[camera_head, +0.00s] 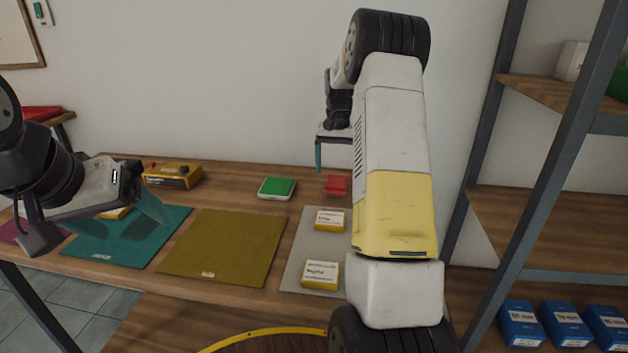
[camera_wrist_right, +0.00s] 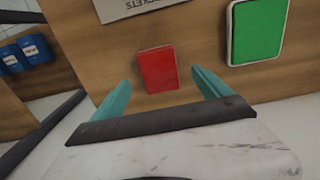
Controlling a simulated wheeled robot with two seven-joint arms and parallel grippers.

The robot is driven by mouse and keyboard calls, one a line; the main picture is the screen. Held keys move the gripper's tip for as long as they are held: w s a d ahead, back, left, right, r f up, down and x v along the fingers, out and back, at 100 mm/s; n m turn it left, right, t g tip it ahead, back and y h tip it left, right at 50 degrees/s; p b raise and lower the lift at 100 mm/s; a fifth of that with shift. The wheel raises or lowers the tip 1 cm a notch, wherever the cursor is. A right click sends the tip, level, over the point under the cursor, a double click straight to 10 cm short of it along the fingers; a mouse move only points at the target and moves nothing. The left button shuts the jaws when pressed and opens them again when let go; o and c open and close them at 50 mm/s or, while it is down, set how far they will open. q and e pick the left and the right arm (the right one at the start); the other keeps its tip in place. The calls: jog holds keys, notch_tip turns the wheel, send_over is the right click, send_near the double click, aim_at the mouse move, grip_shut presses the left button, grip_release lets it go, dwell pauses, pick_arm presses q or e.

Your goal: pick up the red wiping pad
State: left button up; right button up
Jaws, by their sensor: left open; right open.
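The red wiping pad (camera_head: 336,186) lies flat on the wooden table near its back edge, beside my right arm in the head view. In the right wrist view the pad (camera_wrist_right: 158,69) sits beyond and between the two teal fingers of my right gripper (camera_wrist_right: 160,88). That gripper is open and empty, and it also shows above the pad in the head view (camera_head: 335,155). My left gripper (camera_head: 150,215) is open over the teal mat at the left, with nothing seen in it.
A green-topped white block (camera_head: 277,187) lies left of the pad. A yellow device (camera_head: 172,176) stands farther left. A grey mat (camera_head: 299,262) with white-and-yellow boxes lies in front of the pad, beside an olive mat (camera_head: 222,248). A shelf with blue boxes (camera_head: 566,325) stands at right.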

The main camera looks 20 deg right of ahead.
aim_at(336, 181)
notch_tip(336, 181, down, 6)
jog(key=shift+w+d+r, duration=0.15)
jog(key=shift+r, duration=0.05)
jog(key=c, duration=1.5)
jog(key=shift+o, duration=0.2)
jog(key=shift+r, duration=0.15)
notch_tip(336, 181, up, 4)
jog(key=shift+f, duration=0.25)
jog(key=s+a, duration=0.2)
jog(key=s, duration=0.2)
jog(key=s+a, duration=0.2)
jog(key=s, duration=0.3)
jog(key=s+a+r, duration=0.1)
jog(key=s+a, duration=0.2)
jog(key=s, duration=0.2)
jog(key=shift+s+r, duration=0.1)
jog(key=shift+s, duration=0.15)
